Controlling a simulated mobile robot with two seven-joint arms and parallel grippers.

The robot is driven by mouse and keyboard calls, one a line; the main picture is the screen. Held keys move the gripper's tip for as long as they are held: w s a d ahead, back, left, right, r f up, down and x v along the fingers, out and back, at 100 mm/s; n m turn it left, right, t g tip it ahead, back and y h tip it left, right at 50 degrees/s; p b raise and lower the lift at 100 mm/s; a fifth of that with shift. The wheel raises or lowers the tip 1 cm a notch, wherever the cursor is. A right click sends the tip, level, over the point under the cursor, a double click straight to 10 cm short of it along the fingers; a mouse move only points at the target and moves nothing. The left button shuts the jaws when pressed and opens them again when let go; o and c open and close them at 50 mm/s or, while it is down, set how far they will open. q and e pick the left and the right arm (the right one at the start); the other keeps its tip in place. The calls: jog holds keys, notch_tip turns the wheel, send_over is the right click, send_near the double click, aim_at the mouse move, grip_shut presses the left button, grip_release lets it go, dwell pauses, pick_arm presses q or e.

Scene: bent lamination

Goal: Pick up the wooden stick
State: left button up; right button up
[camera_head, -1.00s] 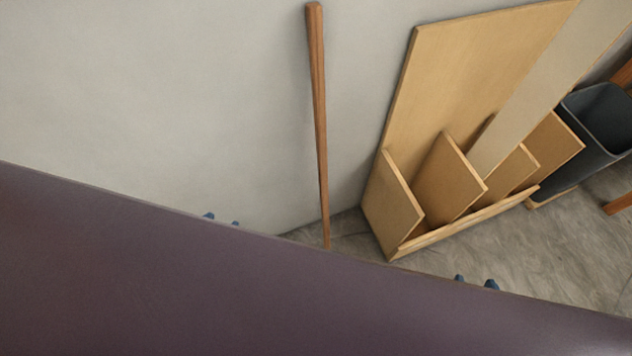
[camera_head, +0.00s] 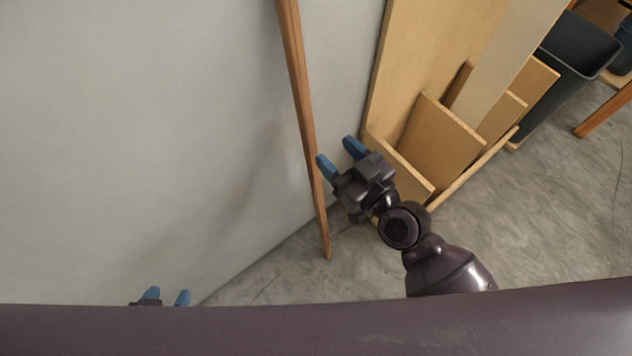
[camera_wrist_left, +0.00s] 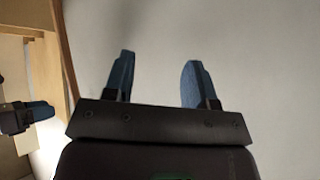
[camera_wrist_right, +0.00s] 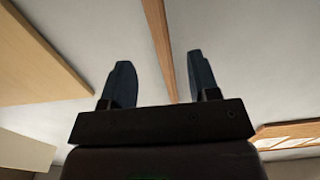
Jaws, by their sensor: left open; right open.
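The wooden stick (camera_head: 300,95) is long, brown and thin. It leans upright against the grey wall, its foot on the floor in the head view. My right gripper (camera_head: 341,153) is open and empty, close beside the stick on its right. In the right wrist view the stick (camera_wrist_right: 160,45) shows beyond and between the open fingers (camera_wrist_right: 160,80); I cannot tell how far off it is. My left gripper (camera_head: 167,297) is open and empty at the lower left near the wall, mostly hidden by my body. The left wrist view shows its open fingers (camera_wrist_left: 155,80) before the bare wall.
A wooden rack (camera_head: 387,155) with several boards stands right of the stick, close to my right gripper. A dark bin (camera_head: 565,70) stands beyond it. The wall (camera_head: 150,130) at the left is clear, and bare floor (camera_head: 540,220) lies at the right.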

aim_at(310, 125)
jog(key=x, duration=0.5)
jog(key=shift+w+a+r, duration=0.1)
jog(key=shift+w+a, duration=0.05)
jog(key=shift+w, duration=0.15)
jog(key=x, duration=0.1)
jog(key=b+x, duration=0.1)
jog(key=x, duration=0.1)
jog(key=shift+w+a+f, duration=0.15)
jog(key=shift+w+f, duration=0.05)
jog(key=shift+w, duration=0.1)
jog(key=shift+w+a, duration=0.4)
jog(key=shift+w, duration=0.15)
jog(key=shift+r, duration=0.1)
grip_shut()
